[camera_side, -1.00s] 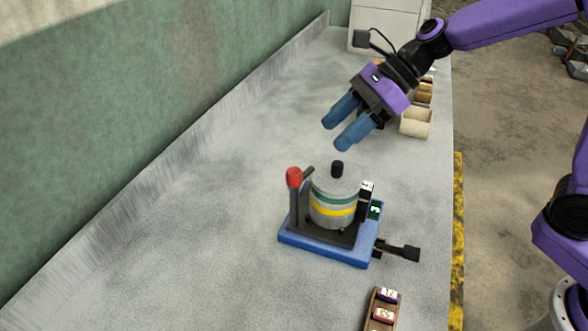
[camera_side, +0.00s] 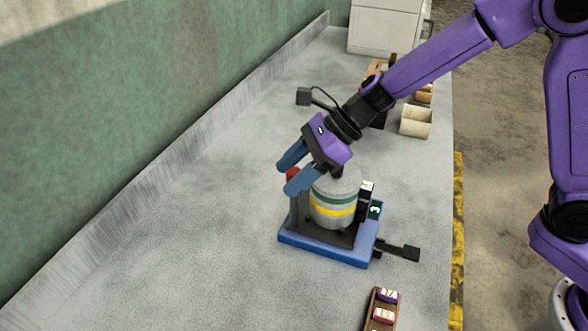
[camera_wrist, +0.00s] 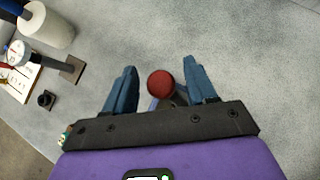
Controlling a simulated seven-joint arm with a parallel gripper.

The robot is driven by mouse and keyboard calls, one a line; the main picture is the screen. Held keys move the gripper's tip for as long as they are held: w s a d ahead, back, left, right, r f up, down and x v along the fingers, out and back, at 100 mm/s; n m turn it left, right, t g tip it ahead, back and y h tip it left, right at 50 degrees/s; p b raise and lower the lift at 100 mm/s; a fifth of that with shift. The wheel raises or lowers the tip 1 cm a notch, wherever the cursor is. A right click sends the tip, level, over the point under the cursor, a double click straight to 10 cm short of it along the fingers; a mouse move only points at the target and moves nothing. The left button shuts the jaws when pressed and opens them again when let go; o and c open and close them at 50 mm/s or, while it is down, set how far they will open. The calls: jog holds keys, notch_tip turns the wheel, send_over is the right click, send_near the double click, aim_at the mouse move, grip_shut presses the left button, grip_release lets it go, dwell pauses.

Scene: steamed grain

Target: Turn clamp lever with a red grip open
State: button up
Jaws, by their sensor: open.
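The clamp lever's red grip (camera_side: 292,174) stands at the left side of the clamp fixture, on a dark upright post (camera_side: 297,208). In the wrist view the red grip (camera_wrist: 161,84) shows as a round knob between my two blue fingers. My gripper (camera_side: 289,180) is open, with one finger on each side of the grip; whether either finger touches it I cannot tell. The grey cylinder (camera_side: 333,200) with green and yellow bands sits on the blue base (camera_side: 322,250), its top partly hidden by my gripper.
A black handle (camera_side: 405,253) sticks out from the base's right side. A wooden rack (camera_side: 383,309) with labelled pieces lies in front. Beige bins (camera_side: 416,121) and a white cabinet (camera_side: 385,28) stand behind. The bench left of the fixture is clear.

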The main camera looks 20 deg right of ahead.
jog(key=c, duration=1)
jog(key=shift+n+g, duration=0.3)
jog(key=shift+n, duration=0.1)
jog(key=n+g, duration=0.3)
jog(key=n, duration=0.1)
jog(key=shift+n+g, duration=0.3)
jog(key=shift+c, duration=0.2)
jog(key=n+g+h, duration=0.1)
jog(key=n, duration=0.1)
jog(key=n+g, duration=0.2)
jog(key=shift+a+n+h, duration=0.1)
jog(key=shift+n+h, duration=0.2)
jog(key=shift+h, duration=0.1)
jog(key=n+g+h, duration=0.1)
jog(key=n, duration=0.1)
jog(key=n+g+h, duration=0.1)
jog(key=n+h, duration=0.1)
jog(key=n, duration=0.1)
jog(key=shift+s+g, duration=0.1)
jog(key=shift+g, duration=0.2)
jog(key=shift+s+n+g+h, duration=0.1)
jog(key=shift+n+g+h, duration=0.3)
jog(key=shift+n+h, duration=1.85)
jog(key=shift+n, duration=0.35)
